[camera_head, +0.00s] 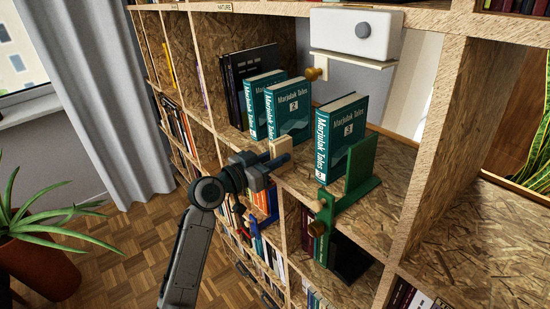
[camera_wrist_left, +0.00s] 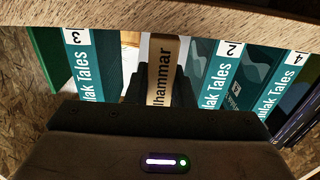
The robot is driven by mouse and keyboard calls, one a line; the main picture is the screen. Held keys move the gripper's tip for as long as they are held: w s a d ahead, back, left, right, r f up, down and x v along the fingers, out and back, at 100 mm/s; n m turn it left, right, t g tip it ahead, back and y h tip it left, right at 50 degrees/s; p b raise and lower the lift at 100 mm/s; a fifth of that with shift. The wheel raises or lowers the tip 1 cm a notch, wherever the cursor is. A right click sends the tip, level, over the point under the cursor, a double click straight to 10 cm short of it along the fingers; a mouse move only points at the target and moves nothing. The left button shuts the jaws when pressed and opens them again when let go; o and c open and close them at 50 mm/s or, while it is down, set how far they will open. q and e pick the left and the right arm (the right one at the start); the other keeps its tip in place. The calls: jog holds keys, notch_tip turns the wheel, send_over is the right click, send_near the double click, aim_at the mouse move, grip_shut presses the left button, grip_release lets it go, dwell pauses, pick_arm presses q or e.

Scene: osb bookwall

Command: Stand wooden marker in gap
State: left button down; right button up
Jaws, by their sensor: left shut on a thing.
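My left gripper (camera_head: 268,163) is shut on the pale wooden marker (camera_head: 281,147), at the front of the shelf compartment. In the left wrist view the marker (camera_wrist_left: 163,72) shows dark lettering ending in "hammar" and sits between the gripper's dark fingers. Teal book 3 (camera_head: 338,140) stands on one side of a gap, and teal book 2 (camera_head: 287,108) on the other, with another teal book (camera_head: 260,100) beside it. In the wrist view the marker lines up between book 3 (camera_wrist_left: 92,75) and book 2 (camera_wrist_left: 222,75). Whether its foot touches the shelf is hidden. My right gripper is out of view.
A green bookend (camera_head: 361,165) stands right of book 3. Dark books (camera_head: 236,95) stand at the compartment's left. A white box (camera_head: 356,34) sits on a small ledge above. Upright OSB dividers (camera_head: 430,150) bound the compartment. A potted plant (camera_head: 35,240) stands at lower left.

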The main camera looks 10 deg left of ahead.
pick_arm(q)
jog(key=shift+f+b, duration=0.25)
jog(key=shift+b, duration=0.05)
jog(key=c, duration=1.2)
grip_release()
jog(key=shift+o, duration=0.2)
jog(key=shift+s+a, duration=0.15)
jog(key=shift+s, duration=0.1)
jog(key=b+v, duration=0.3)
jog(key=v, duration=0.7)
jog(key=shift+b, duration=0.4)
jog(key=shift+s+a, duration=0.1)
